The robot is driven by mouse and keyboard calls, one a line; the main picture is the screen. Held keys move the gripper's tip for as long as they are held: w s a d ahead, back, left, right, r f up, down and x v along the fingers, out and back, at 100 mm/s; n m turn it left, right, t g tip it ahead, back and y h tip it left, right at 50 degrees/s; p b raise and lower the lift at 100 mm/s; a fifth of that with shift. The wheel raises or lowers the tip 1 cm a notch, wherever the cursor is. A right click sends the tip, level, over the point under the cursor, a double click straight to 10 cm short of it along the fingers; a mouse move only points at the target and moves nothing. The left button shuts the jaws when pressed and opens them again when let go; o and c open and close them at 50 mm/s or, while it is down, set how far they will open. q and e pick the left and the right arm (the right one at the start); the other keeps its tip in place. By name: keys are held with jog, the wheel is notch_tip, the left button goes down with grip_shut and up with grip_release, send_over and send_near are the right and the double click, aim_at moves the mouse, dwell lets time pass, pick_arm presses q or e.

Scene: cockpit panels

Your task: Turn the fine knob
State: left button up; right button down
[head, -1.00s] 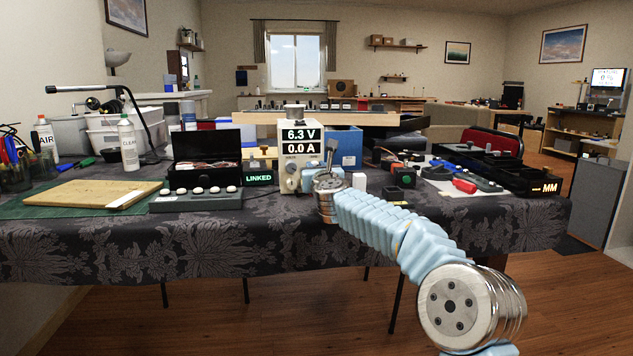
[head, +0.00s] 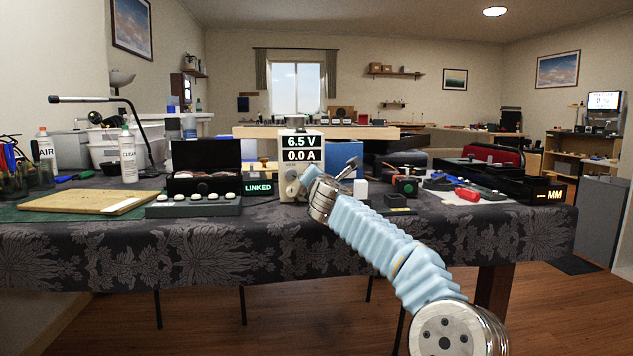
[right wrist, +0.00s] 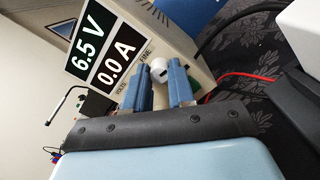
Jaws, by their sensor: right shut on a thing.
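The power supply (head: 300,168) stands on the bench, its display reading 6.5 V and 0.0 A. In the right wrist view its face (right wrist: 185,45) appears tilted, with the labels VOLTS and FINE near the fingers. The pale fine knob (right wrist: 158,70) sits between the two blue fingers of my right gripper (right wrist: 158,82), which is shut on it. In the head view my right gripper (head: 308,181) reaches the front of the supply, and its wrist hides part of the lower panel. My left gripper is out of view.
A black box (head: 205,160) and a grey strip with several white buttons (head: 193,205) stand left of the supply, near a LINKED sign (head: 259,188). A blue box (head: 343,155) and small dark blocks stand to the right. A red cable (right wrist: 245,75) runs beside the supply.

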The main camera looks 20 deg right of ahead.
dwell(0.4)
jog(key=c, duration=1.2)
grip_release()
jog(key=shift+c, duration=0.2)
jog(key=shift+s+a+f+b, duration=0.1)
jog(key=shift+s+a+b, duration=0.05)
jog(key=shift+s+b, duration=0.3)
jog(key=b+v, duration=0.1)
jog(key=v, duration=1.1)
jog(key=shift+s+m, duration=0.3)
jog(key=shift+s, duration=0.1)
jog(key=shift+a, duration=0.15)
